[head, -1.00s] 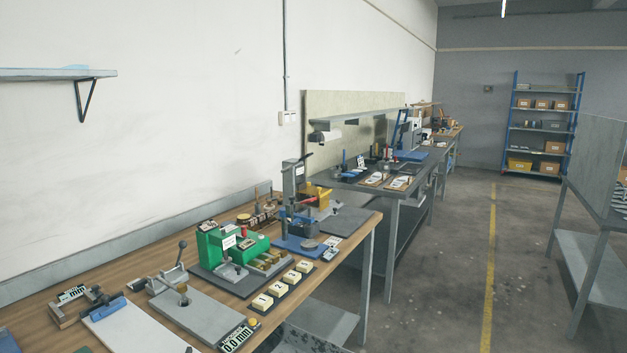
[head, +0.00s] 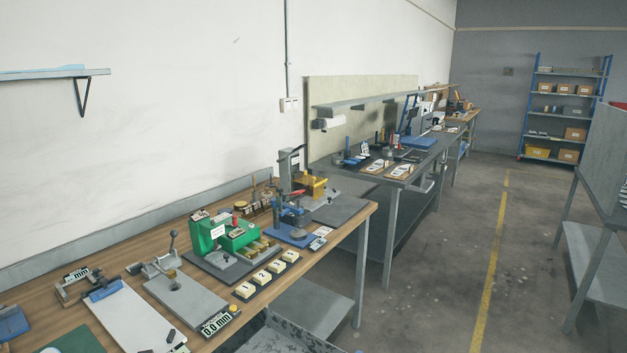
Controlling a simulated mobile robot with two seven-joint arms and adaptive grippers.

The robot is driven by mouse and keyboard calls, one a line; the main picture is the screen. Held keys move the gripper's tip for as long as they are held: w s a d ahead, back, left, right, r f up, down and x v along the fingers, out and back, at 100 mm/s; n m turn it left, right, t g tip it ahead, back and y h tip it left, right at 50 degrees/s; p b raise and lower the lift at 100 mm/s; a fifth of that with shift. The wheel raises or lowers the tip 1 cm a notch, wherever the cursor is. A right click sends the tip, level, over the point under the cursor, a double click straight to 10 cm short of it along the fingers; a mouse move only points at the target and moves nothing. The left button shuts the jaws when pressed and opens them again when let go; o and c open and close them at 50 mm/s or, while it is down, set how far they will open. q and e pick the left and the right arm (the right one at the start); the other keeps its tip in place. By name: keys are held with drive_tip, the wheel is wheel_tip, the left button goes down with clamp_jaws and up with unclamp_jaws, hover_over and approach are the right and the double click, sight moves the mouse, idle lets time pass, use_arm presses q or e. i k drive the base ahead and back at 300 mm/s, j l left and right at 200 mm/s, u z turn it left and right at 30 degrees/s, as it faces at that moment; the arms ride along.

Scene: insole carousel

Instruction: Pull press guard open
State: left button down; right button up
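Neither of my grippers is in view. No part that I can surely tell as the press guard shows. On the far dark bench (head: 392,215) stands a machine with a blue frame (head: 412,115) and a blue base (head: 416,142); it is small here, and I cannot tell whether it is the press or whether a guard on it is open or shut. On the near wooden bench (head: 150,233) stand a blue lever device (head: 290,225) and a green machine (head: 225,235).
The near bench also holds a clipboard (head: 125,318), a grey plate fixture (head: 190,300) and several numbered blocks (head: 262,276). Right of the benches is open floor (head: 440,270) with a yellow line (head: 490,265). A grey table (head: 590,270) stands at right, and a blue rack (head: 563,110) behind.

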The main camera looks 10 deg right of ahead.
sight(319, 189)
drive_tip(key=l, duration=0.55)
drive_tip(key=i+l, duration=0.15)
drive_tip(key=l, duration=0.4)
drive_tip(key=i+l, duration=0.35)
drive_tip(key=l, duration=0.15)
drive_tip(key=i+l, duration=0.3)
drive_tip(key=l, duration=0.2)
drive_tip(key=l+z, duration=0.05)
